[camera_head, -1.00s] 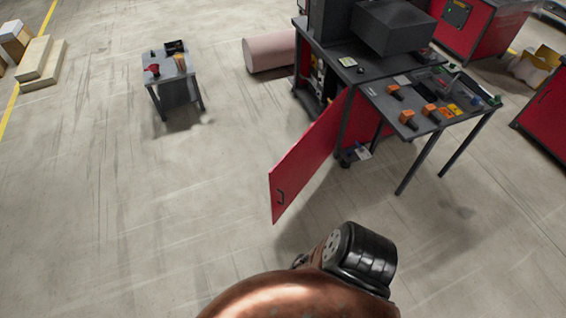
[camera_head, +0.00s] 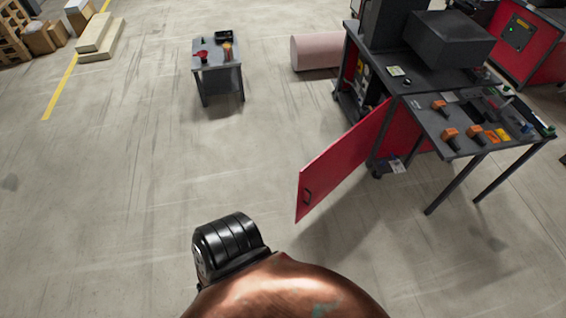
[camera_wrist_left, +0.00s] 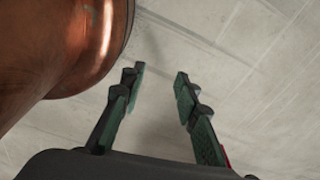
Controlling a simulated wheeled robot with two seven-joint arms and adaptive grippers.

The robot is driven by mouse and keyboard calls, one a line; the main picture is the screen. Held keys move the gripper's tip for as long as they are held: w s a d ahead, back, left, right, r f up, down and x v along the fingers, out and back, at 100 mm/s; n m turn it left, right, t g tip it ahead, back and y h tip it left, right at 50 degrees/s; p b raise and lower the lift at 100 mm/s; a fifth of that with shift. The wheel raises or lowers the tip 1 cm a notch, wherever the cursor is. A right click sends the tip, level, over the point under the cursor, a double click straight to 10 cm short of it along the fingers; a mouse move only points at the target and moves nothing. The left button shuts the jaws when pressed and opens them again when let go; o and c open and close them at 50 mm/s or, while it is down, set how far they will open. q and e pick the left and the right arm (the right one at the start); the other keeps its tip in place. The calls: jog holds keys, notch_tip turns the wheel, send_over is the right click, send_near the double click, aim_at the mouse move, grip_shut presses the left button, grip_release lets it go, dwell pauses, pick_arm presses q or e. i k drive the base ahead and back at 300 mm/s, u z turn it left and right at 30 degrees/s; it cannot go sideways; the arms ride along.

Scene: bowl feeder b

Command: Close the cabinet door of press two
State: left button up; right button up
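The red cabinet door (camera_head: 345,160) stands wide open in the head view, swung out toward me from the dark press cabinet (camera_head: 384,100). Its dark handle (camera_head: 308,196) is near the door's free edge, at the lower left. My left gripper (camera_wrist_left: 161,74) shows in the left wrist view with its two fingers apart and nothing between them, over bare floor. A small red patch shows beside its right finger; I cannot tell what it is. Neither gripper shows in the head view, so the left gripper's distance from the door cannot be told.
A table (camera_head: 437,117) with orange-handled tools stands right of the cabinet. A small grey table (camera_head: 219,66) and a pink cylinder (camera_head: 316,52) stand farther back. The floor (camera_head: 140,170) left of the door is clear. My copper-coloured and black parts fill the bottom of the head view.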

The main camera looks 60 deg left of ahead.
aim_at(323, 175)
jog(key=u, duration=1.4)
jog(key=i, duration=1)
jog(key=u, duration=0.05)
